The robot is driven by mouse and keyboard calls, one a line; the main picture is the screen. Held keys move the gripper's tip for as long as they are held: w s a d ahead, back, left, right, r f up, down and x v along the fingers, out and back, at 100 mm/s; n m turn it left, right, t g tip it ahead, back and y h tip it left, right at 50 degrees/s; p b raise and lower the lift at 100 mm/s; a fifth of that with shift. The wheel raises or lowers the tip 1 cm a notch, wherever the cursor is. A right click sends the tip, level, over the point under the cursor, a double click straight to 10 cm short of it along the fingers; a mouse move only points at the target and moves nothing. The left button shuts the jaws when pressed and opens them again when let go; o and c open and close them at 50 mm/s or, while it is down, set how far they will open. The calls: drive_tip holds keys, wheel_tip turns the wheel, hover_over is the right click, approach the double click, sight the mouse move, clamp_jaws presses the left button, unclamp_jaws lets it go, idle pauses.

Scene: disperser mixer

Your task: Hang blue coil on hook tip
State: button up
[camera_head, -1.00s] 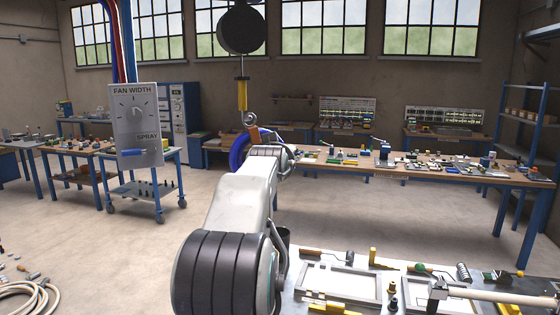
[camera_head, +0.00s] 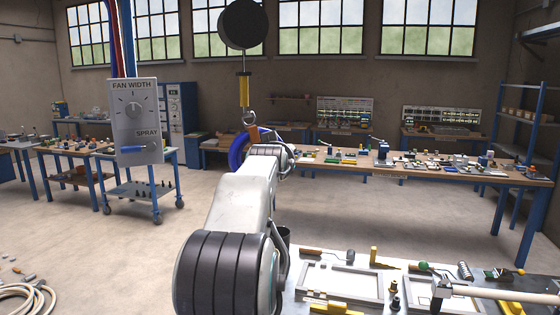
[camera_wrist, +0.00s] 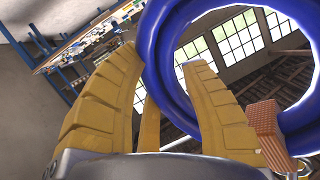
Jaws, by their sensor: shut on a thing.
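The blue coil (camera_head: 237,152) is in the head view, partly hidden behind my arm, below the hanging hook (camera_head: 249,116). It has an orange-brown strap (camera_head: 252,132), whose top meets the hook's lower end in the picture; I cannot tell if they touch or link. In the wrist view the coil (camera_wrist: 157,50) is a large ring, with the strap (camera_wrist: 265,128) around its lower right. A bit of metal (camera_wrist: 305,168) shows beside the strap. My gripper (camera_wrist: 160,62) has yellow fingers, shut on the coil's near side. The head view largely hides the fingers.
The hook hangs from a yellow rod (camera_head: 244,90) under a dark round weight (camera_head: 240,24). A grey control panel (camera_head: 135,120) hangs at the left. A cluttered bench (camera_head: 420,170) stands behind, and a worktop with trays (camera_head: 340,283) is at the front right. Open floor lies between.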

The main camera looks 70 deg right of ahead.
drive_tip(key=o, duration=1.3)
drive_tip(key=shift+c, duration=0.2)
drive_tip(key=shift+f, duration=0.3)
drive_tip(key=v, duration=1.2)
drive_tip(key=shift+r, duration=0.15)
